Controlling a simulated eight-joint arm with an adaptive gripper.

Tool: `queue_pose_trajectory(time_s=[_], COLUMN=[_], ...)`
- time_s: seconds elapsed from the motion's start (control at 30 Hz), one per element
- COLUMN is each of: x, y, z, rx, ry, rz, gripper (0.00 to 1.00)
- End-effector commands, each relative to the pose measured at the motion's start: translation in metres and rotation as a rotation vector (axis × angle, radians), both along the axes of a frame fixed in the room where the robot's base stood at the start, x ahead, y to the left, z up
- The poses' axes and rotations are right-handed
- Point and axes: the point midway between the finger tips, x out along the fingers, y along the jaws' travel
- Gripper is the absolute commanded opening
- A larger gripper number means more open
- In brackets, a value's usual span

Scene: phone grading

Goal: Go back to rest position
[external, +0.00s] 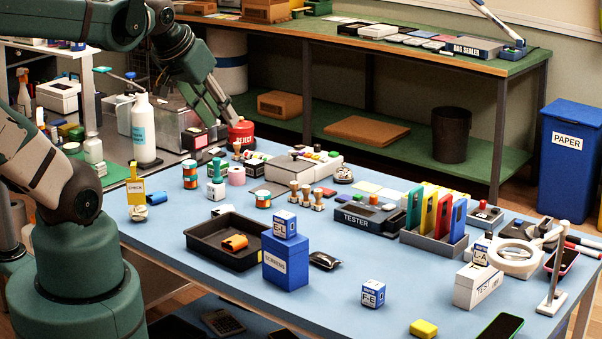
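My gripper (223,112) is at the far left part of the blue table, pointing down and to the right. My arm reaches over the table's left end from the base at the left.
The blue table (205,281) is crowded with a black tray (200,245), a blue box (286,268), a tester (368,222) and a rack of coloured phones (425,243). A white bottle (143,130) stands left of my gripper. The front-left table strip is clear.

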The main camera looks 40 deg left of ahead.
Motion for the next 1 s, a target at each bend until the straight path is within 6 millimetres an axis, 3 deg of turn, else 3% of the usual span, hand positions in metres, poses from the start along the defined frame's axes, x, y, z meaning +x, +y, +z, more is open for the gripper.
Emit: queue_pose_trajectory(time_s=[0.47,1.0], x=[-0.001,-0.001], y=[0.000,0.000], z=[-0.003,-0.051], rx=[0.004,0.003], ry=[-0.002,-0.002], rz=[-0.006,-0.005], gripper=[0.29,0.29])
